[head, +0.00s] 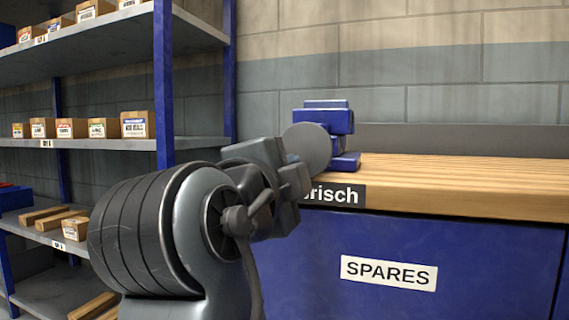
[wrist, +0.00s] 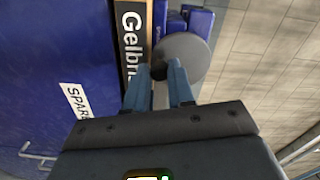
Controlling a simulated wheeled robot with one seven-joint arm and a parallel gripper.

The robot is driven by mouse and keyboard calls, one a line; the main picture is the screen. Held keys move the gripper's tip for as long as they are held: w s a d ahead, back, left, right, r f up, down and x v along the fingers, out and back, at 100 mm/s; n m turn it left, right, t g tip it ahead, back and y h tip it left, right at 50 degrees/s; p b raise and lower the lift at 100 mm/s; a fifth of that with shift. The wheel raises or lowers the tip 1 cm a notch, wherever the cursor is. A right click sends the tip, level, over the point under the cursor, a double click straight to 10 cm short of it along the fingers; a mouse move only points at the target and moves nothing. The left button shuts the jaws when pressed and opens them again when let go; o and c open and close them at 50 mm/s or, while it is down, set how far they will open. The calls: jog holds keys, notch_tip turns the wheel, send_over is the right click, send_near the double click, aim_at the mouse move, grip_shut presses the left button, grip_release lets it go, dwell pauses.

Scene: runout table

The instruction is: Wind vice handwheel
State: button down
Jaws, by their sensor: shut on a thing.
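The blue vice (head: 326,118) stands on the wooden bench top at its left end. Its handwheel (head: 307,146) is a plain grey disc on the vice's near-left side. In the wrist view the handwheel (wrist: 190,58) lies just beyond my fingertips, with part of the blue vice (wrist: 198,20) behind it. My gripper (wrist: 159,68) has its two blue fingers shut on a dark handle (wrist: 158,71) at the wheel's edge. In the head view my wrist hides the handle and the fingertips.
The workbench (head: 470,185) has a bare wooden top to the right of the vice and a blue front with a SPARES label (head: 388,273). A shelf rack (head: 100,145) with small boxes stands at the left. A block wall (head: 420,85) is behind.

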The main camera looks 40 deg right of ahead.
jog(key=shift+s+d+n+p, duration=0.15)
jog(key=shift+s+n+p, duration=0.05)
jog(key=shift+n+p, duration=0.6)
jog(key=shift+s+d+n+p, duration=0.15)
jog(key=shift+n+p, duration=0.45)
jog(key=shift+n, duration=0.4)
jog(key=shift+s+d+r+n+p, duration=0.1)
jog(key=shift+s+n+p, duration=0.1)
jog(key=shift+n+p, duration=0.65)
jog(key=shift+s+d+n+p, duration=0.1)
jog(key=shift+s+n+p, duration=0.05)
jog(key=shift+n+p, duration=0.7)
